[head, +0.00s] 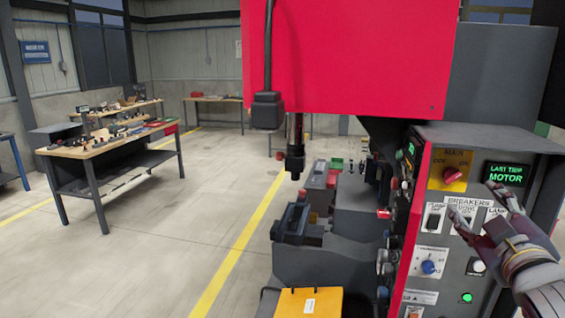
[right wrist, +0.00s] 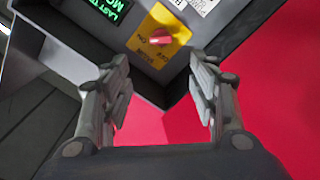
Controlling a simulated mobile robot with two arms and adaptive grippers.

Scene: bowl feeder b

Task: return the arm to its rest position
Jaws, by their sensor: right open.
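My right gripper (head: 472,200) is at the right of the head view, in front of the machine's control panel (head: 448,245). Its two fingers are spread with nothing between them, and they cover part of the breaker row. In the right wrist view the open fingers (right wrist: 160,75) point towards the panel's red main switch knob (right wrist: 161,38) on its yellow plate, with a gap between. The same red knob (head: 454,174) is left of the fingers in the head view. My left gripper is in neither view.
The red machine head (head: 350,60) hangs at the upper middle. A green-lettered screen (head: 506,174) reads "LAST TRIP MOTOR". A blue knob (head: 430,267) and a lit green lamp (head: 467,297) are lower on the panel. A workbench (head: 105,148) stands left; the floor between is clear.

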